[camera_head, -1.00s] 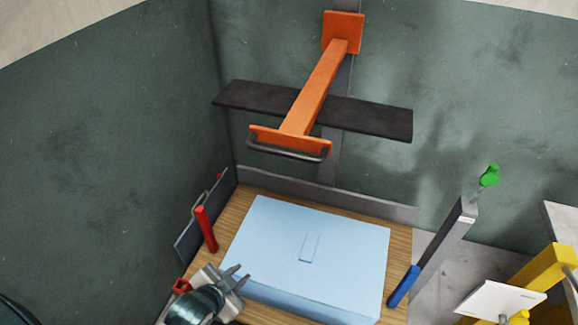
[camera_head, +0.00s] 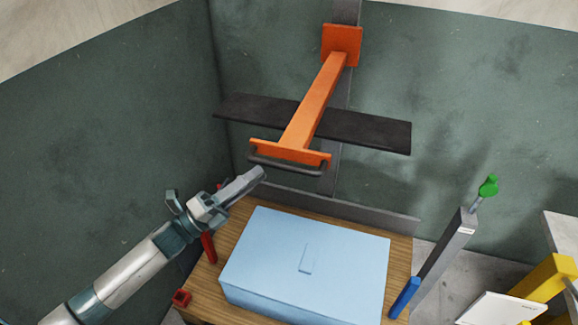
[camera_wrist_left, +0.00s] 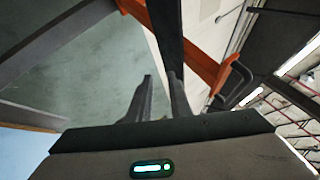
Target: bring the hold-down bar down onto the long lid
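The hold-down bar has a long orange arm (camera_head: 318,95), a grey handle (camera_head: 290,165) at its near end and a dark crosswise plank (camera_head: 375,127). It hangs raised, clear of the light blue long lid (camera_head: 350,255), which lies on the wooden bench. My left gripper (camera_head: 258,174) is just below and left of the handle, pointing up and right, apart from it. In the left wrist view its two fingers (camera_wrist_left: 158,80) stand apart with nothing between them, and the handle (camera_wrist_left: 232,82) is to their right. My right gripper is not in view.
A red lever (camera_head: 208,248) stands at the bench's left edge, close to my left arm. A grey post with a blue grip (camera_head: 405,298) and green knob (camera_head: 488,187) stands right of the lid. Yellow and white equipment (camera_head: 500,308) is at the lower right.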

